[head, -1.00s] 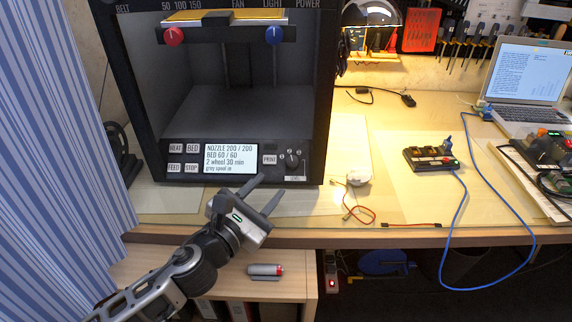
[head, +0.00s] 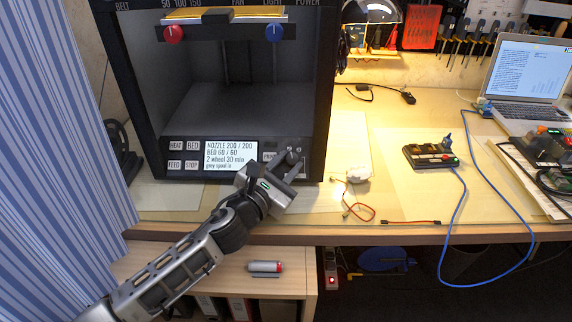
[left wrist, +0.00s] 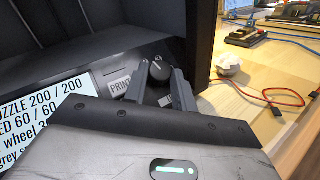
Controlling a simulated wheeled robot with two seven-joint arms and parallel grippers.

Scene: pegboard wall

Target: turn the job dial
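The job dial (left wrist: 159,71) is a dark round knob with a light mark, low on the right of the black printer's front panel, beside the PRINT button (left wrist: 120,87). In the left wrist view it shows between the two fingertips of my left gripper (left wrist: 157,76), with a finger on each side. The fingers are apart; I cannot tell whether either touches the knob. In the head view my left gripper (head: 283,160) is at the panel's right end and partly hides the dial and PRINT button. The screen (head: 231,156) reads "2 wheel 30 min". My right gripper is not in view.
A red knob (head: 176,33) and a blue knob (head: 275,32) sit higher on the printer. A white object (head: 358,173) and red wire (head: 360,212) lie on the bench right of the printer. A striped curtain (head: 55,150) hangs at the left. A shelf is below.

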